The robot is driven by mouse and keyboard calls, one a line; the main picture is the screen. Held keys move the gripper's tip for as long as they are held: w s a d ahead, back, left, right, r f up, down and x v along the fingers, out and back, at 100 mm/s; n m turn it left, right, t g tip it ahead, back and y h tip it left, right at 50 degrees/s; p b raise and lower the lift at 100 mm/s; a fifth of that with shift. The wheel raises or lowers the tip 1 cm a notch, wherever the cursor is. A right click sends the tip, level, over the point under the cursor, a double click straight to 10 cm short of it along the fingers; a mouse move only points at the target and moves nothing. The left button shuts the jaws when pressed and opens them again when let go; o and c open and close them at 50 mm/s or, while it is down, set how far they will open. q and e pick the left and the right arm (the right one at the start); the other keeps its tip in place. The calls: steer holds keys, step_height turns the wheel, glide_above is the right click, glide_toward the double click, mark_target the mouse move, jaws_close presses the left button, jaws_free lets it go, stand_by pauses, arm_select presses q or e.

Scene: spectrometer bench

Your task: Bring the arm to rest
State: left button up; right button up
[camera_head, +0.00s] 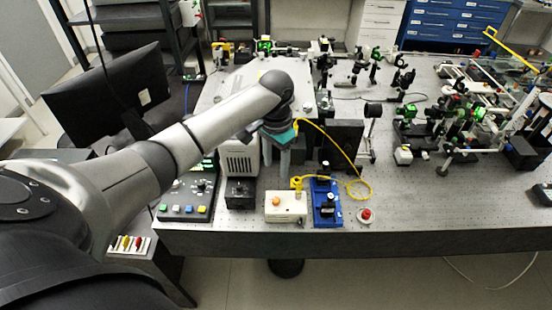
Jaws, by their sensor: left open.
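My left arm reaches in from the left over the bench. My left gripper (276,158) points down above the optical table (450,200), with its two grey fingers apart and nothing seen between them. It hangs beside a white box with a vent (239,160) and behind a cream box with an orange button (286,206). The gripper appears clear of the table top, but its exact height cannot be told. My right gripper is not in view.
A blue mount (326,203) with a yellow cable (345,155) stands right of the gripper. A red button (366,214) sits near the front edge. A button panel (187,199) and a monitor (110,95) are at left. Several optics crowd the right side.

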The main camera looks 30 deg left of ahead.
arm_select(q)
steer(key=shift+r, duration=0.55)
